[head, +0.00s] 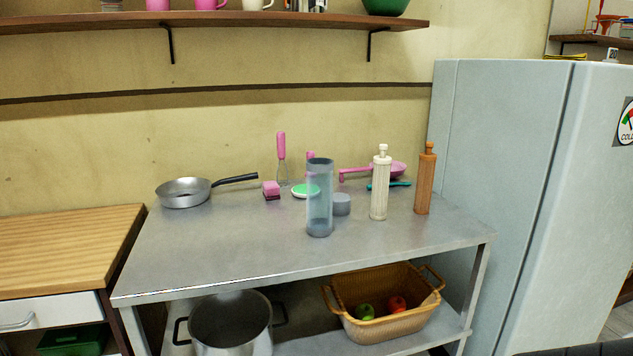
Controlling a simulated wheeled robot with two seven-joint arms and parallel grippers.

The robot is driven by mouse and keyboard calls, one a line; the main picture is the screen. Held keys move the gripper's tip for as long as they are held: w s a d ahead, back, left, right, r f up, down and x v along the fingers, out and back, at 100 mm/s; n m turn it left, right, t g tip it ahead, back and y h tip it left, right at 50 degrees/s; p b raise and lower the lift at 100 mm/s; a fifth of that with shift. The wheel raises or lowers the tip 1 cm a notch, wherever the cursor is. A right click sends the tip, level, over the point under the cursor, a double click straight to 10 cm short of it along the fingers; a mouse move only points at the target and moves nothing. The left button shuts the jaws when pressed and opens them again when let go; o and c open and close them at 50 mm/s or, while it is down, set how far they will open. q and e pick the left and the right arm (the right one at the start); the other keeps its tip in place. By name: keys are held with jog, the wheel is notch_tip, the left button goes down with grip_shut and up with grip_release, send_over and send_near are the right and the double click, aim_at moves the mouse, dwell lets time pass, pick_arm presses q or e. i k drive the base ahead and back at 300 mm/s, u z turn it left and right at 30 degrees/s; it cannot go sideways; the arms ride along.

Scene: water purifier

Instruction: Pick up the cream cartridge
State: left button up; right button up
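The cream cartridge (380,188) stands upright on the metal table (220,250), toward its right side. It is a ribbed cylinder with a narrow neck and a small knob on top. An orange-brown cartridge (425,183) of similar shape stands upright to its right, with a small gap between them. A clear bluish cylinder (319,200) stands upright to the left of the cream one. A short grey round piece (341,204) sits between the clear cylinder and the cream cartridge. Neither of my grippers shows in the head view.
A frying pan (184,193), a pink sponge (271,189) and pink utensils (281,147) are farther left and back. A fridge (500,170) stands close on the right. A shelf (220,20) hangs above. The table's front left is clear. A basket (390,324) and pot (230,325) are below.

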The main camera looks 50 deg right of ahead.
aim_at(382, 164)
jog(key=z, duration=0.5)
jog(key=i, duration=0.8)
jog(key=z, duration=0.9)
